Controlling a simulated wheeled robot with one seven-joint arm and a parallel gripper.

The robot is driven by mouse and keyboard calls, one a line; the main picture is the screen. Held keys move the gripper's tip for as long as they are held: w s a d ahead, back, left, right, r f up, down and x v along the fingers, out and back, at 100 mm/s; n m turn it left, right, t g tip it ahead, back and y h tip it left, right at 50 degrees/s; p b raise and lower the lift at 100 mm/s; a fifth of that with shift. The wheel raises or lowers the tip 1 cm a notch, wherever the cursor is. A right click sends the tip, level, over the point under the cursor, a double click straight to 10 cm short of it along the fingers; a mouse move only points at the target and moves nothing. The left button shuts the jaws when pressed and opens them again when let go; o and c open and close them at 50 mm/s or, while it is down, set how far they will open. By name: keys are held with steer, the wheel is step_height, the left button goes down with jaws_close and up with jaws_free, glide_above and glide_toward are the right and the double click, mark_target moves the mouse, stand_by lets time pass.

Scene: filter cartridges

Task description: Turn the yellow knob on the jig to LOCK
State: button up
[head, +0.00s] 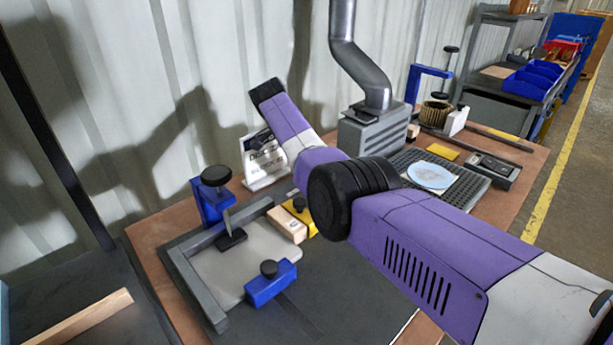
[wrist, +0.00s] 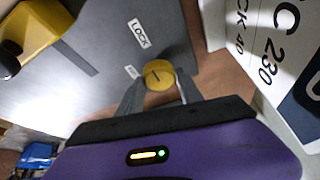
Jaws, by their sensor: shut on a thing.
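The yellow knob (wrist: 158,75) shows in the wrist view, near the edge of the grey jig plate (wrist: 75,85). A dark line marks its top. A white LOCK label (wrist: 139,33) lies on the plate above the knob in the picture. A second small white label (wrist: 131,72) sits just left of the knob, too small to read. My gripper (wrist: 160,88) is shut on the knob, one finger on each side of it. In the head view my purple arm hides the knob and the gripper.
A yellow clamp (wrist: 40,30) with a black knob is at the wrist view's upper left. A printed white sign (wrist: 265,45) stands close on the right. In the head view, blue clamps (head: 271,284) stand at the left of the bench, and a grey machine (head: 375,130) stands behind my arm.

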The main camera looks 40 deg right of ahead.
stand_by(0.4)
steer(key=o, duration=1.4)
steer(key=v, duration=0.7)
steer(key=shift+r, duration=0.4)
steer(key=shift+a, duration=0.15)
